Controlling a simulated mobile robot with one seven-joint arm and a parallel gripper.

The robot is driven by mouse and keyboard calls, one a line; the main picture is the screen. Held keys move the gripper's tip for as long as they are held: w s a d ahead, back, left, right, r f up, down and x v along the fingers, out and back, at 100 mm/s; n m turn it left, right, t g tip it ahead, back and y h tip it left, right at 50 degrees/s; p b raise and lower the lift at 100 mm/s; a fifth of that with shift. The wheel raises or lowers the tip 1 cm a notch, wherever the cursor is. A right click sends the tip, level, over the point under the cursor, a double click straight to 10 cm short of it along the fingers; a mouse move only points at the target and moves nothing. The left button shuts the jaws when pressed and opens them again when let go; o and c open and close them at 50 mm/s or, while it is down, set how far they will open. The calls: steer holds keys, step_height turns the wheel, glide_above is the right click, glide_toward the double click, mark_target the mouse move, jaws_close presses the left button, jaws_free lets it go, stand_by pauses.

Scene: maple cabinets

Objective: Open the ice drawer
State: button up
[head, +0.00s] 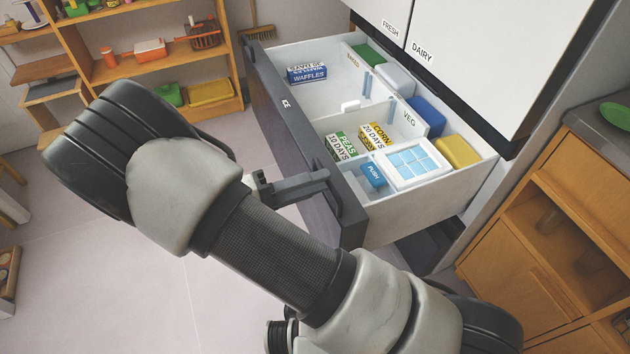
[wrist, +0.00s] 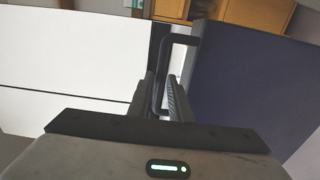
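The ice drawer (head: 291,148) has a dark front marked ICE and stands pulled well out from under the white fridge doors. Its front also shows in the wrist view (wrist: 245,85). The dark bar handle (head: 334,194) is at the right end of the front; in the wrist view the handle (wrist: 180,39) runs down between my fingers. My gripper (wrist: 162,78) is shut on the handle, with a finger on each side. In the head view my gripper (head: 322,181) reaches the handle from the left, and my arm hides part of the scene.
The drawer holds a blue waffles box (head: 307,73), corn (head: 376,137) and peas (head: 340,146) boxes, an ice cube tray (head: 412,162) and coloured tubs. A wooden cabinet (head: 560,215) stands at right. Shelves (head: 130,70) stand at back left. Floor left of the drawer is clear.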

steer(key=shift+o, duration=0.9)
steer(key=p+v, duration=0.1)
steer(key=v, duration=1.6)
steer(key=shift+a, duration=0.2)
steer(key=shift+s, duration=0.1)
